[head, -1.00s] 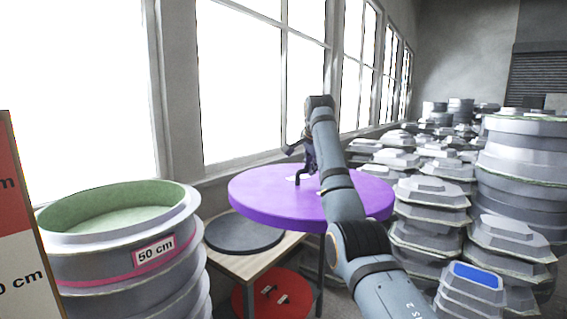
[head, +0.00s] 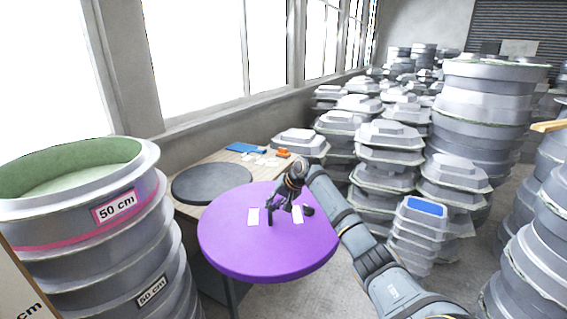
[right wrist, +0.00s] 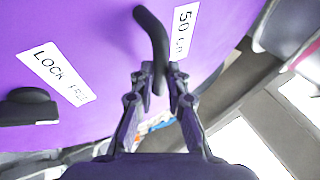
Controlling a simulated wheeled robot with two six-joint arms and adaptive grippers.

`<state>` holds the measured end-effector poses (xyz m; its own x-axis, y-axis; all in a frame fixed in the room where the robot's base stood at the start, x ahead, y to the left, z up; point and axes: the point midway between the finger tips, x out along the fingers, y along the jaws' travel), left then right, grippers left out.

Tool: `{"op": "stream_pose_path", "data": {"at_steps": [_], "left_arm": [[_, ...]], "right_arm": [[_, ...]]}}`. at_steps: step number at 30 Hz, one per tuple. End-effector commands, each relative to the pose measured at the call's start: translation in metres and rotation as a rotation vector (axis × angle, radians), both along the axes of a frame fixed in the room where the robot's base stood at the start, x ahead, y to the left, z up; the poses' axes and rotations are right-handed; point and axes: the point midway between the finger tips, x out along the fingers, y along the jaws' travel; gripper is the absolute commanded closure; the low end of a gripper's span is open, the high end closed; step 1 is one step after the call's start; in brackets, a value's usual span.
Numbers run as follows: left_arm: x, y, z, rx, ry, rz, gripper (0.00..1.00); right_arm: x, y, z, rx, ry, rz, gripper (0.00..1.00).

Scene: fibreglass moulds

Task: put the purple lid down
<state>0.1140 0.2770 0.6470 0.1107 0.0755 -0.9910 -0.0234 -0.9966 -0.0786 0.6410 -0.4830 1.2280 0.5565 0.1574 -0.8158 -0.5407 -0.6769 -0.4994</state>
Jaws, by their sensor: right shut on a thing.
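The purple lid (head: 235,255) is a large round disc, held roughly level in front of the wooden table (head: 190,209). My right gripper (head: 284,207) is over the lid, shut on its black handle. In the right wrist view, the fingers (right wrist: 160,80) close around the curved black handle (right wrist: 150,32) on the purple lid (right wrist: 95,30). White labels show on the lid, one reading "50 c…" and one "LOCK FREE". A second black knob (right wrist: 28,105) shows at the left there. The lid hides part of the table. My left gripper is not in view.
A dark grey round lid (head: 212,182) lies on the table, with a blue item (head: 244,147) and an orange item (head: 283,153) farther back. Stacked round moulds marked "50 cm" (head: 115,207) stand at the left. Grey mould stacks (head: 385,165) crowd the right; floor shows between.

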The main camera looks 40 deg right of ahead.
Motion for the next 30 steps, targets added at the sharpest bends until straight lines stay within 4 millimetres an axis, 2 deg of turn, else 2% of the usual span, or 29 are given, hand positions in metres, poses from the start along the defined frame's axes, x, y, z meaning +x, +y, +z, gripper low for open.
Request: {"op": "stream_pose_path", "data": {"at_steps": [1, 6, 9, 15, 17, 21, 25, 30], "left_arm": [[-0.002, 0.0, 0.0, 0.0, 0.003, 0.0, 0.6], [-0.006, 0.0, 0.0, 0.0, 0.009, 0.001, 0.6], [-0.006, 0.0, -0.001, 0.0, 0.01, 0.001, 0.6], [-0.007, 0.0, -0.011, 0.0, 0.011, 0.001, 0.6], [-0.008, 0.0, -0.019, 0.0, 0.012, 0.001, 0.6], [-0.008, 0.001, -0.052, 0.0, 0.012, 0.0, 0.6], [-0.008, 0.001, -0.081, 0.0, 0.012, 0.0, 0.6], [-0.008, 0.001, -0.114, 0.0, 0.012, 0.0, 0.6]], "right_arm": [[-0.012, 0.016, -0.031, 0.002, 0.011, 0.091, 1.0], [-0.066, 0.082, -0.121, 0.014, 0.014, 0.425, 1.0], [-0.101, 0.123, -0.161, 0.022, 0.009, 0.589, 1.0], [-0.153, 0.198, -0.216, 0.037, 0.0, 0.787, 1.0], [-0.163, 0.218, -0.232, 0.04, -0.003, 0.821, 1.0], [-0.179, 0.258, -0.273, 0.042, -0.01, 0.863, 1.0], [-0.182, 0.277, -0.303, 0.036, -0.012, 0.87, 1.0], [-0.183, 0.29, -0.335, 0.036, -0.011, 0.866, 1.0]]}}
